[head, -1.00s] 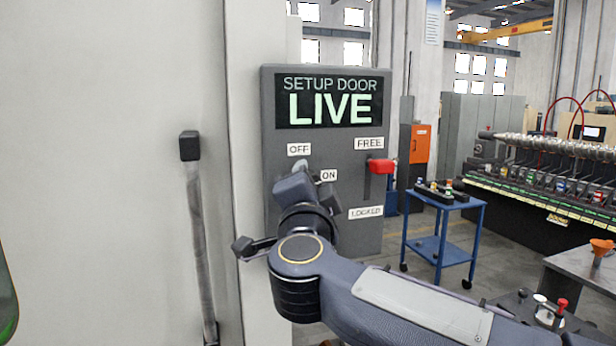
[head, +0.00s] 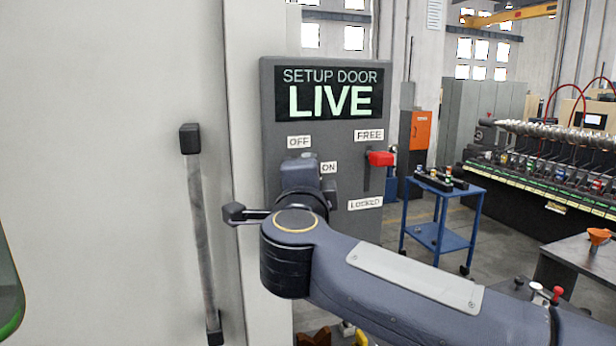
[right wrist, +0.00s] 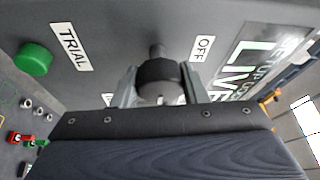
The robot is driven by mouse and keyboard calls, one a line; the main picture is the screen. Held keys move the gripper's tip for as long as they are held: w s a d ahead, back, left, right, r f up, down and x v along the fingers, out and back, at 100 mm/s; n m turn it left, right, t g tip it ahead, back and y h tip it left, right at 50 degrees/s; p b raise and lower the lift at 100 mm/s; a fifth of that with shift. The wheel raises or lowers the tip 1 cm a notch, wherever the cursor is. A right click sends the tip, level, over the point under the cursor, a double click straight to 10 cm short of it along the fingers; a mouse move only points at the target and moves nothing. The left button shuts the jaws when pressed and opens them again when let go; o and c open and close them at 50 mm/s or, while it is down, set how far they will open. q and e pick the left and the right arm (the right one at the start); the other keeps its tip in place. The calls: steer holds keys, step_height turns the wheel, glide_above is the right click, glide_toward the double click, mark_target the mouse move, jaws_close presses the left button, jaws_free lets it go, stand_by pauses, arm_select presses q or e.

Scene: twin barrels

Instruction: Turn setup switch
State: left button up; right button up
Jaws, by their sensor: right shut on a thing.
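The grey setup panel (head: 345,235) stands behind my right arm, and its display (head: 328,94) reads "SETUP DOOR LIVE". The OFF label (head: 299,142) and ON label (head: 329,168) sit above and beside the switch spot, which my wrist hides in the head view. In the right wrist view the dark switch knob (right wrist: 160,78) sits between the fingers of my right gripper (right wrist: 160,90). That gripper is shut on the knob. Its pointer end lies close to the OFF label. My left gripper is in neither view.
A red handle (head: 380,158) sits near the FREE label, above the LOCKED label. A green button (right wrist: 33,58) and a TRIAL label (right wrist: 71,46) show in the right wrist view. A vertical door handle (head: 200,230) is at left. A blue cart (head: 440,240) stands at right.

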steer(key=o, duration=1)
steer(key=shift+c, duration=0.2)
steer(key=s+b, duration=0.2)
steer(key=s, duration=0.5)
steer(key=shift+s+a+f, duration=0.25)
steer(key=shift+s+f, duration=0.1)
steer(key=shift+s, duration=0.05)
